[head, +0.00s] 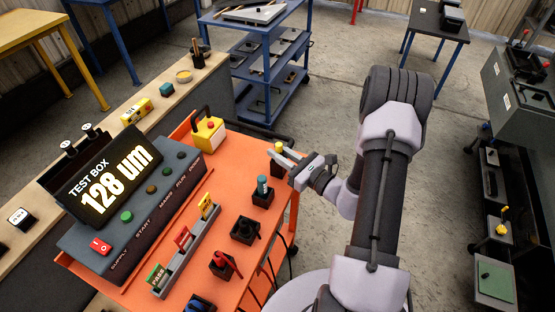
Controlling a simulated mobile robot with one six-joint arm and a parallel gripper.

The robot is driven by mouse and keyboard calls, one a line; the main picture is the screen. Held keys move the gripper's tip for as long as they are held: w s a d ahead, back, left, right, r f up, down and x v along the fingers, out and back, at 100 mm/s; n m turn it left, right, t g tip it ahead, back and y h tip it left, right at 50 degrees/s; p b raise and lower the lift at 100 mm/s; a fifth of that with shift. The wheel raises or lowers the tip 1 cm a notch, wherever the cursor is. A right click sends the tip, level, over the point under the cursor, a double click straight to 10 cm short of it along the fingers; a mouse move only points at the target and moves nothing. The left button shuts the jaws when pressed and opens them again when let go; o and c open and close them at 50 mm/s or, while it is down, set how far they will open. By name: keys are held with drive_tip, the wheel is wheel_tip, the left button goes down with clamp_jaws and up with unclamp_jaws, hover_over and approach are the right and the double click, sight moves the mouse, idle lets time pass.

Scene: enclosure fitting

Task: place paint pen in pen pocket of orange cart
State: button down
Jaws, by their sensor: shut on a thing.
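The orange cart (225,171) fills the centre of the head view. My gripper (276,160) is over the cart's far right corner, its fingers pointing left. It is shut on a small upright pen with a pale yellow top (279,146), which looks like the paint pen. The pen stands at a black pocket (274,170) on the cart, which looks like the pen pocket. The fingers hide the pen's lower part, so I cannot tell how deep it sits or whether it touches the pocket's bottom.
Nearer along the cart's right edge, a black holder bears a teal cylinder (262,185), then come a black holder (245,229) and one with a red-handled tool (223,264). A test box (120,195) reading 128 um and a yellow padlock-like block (207,135) stand left.

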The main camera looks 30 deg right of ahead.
drive_tip(key=shift+f, duration=0.3)
drive_tip(key=shift+f, duration=0.15)
drive_tip(key=c, duration=1.3)
unclamp_jaws()
drive_tip(key=shift+c, duration=0.2)
